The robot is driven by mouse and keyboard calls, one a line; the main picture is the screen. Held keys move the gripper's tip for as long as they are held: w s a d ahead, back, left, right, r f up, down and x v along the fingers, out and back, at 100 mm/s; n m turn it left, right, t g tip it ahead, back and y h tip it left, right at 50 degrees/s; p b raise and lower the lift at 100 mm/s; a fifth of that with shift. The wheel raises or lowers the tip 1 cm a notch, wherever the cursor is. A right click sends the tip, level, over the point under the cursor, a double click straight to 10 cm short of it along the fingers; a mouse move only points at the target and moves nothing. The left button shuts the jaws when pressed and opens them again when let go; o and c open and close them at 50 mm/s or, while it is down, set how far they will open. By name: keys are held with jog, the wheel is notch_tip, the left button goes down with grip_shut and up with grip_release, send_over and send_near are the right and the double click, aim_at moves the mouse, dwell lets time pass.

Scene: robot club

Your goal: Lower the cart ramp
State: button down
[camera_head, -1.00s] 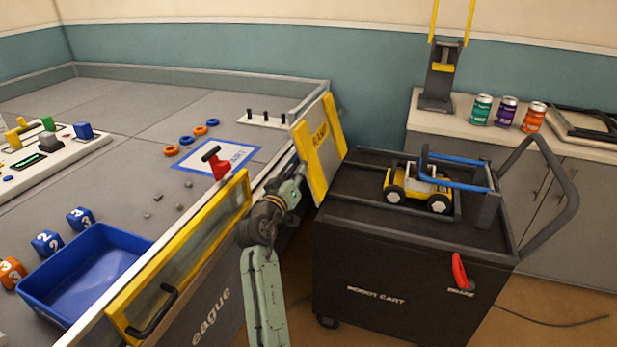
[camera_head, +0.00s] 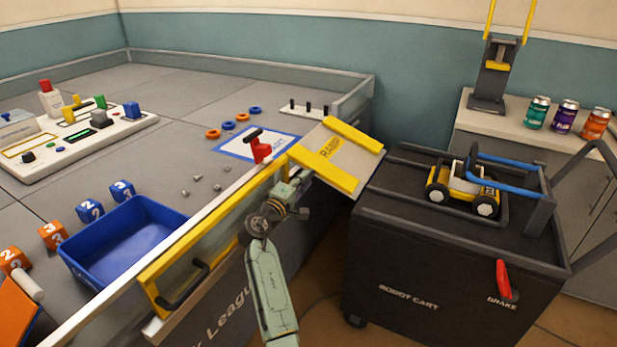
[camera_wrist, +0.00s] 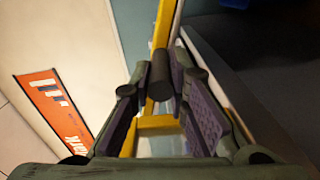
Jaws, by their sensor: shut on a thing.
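The cart ramp (camera_head: 335,155) is a pale board with yellow side strips and the word RAMP, at the right edge of the field table. It slants between the table and the black robot cart (camera_head: 440,270), its outer edge apparently above the cart top. My gripper (camera_head: 303,190) is at the ramp's near side in the head view. In the wrist view, its fingers are shut on a dark cylindrical handle (camera_wrist: 160,76) beside yellow strips. The fingertips are small and partly hidden in the head view.
A yellow and white toy car (camera_head: 463,190) sits on the cart, by a blue bar. A red brake lever (camera_head: 503,279) is on the cart front. A yellow-framed gate (camera_head: 215,240) with a black handle lies left of my arm. A red latch (camera_head: 260,148) stands above it.

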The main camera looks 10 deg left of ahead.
jog(key=shift+w+a+f+n+b, duration=0.15)
jog(key=shift+a+f+n, duration=0.1)
jog(key=shift+f+n, duration=0.45)
jog(key=shift+a+f+n+b, duration=0.15)
jog(key=shift+a+f+n, duration=0.1)
jog(key=shift+f+n, duration=0.4)
jog(key=shift+f, duration=0.1)
jog(key=c, duration=1.5)
grip_release()
jog(key=shift+c, duration=0.2)
jog(key=v, duration=0.7)
jog(key=shift+s, duration=0.3)
jog(key=shift+f, duration=0.1)
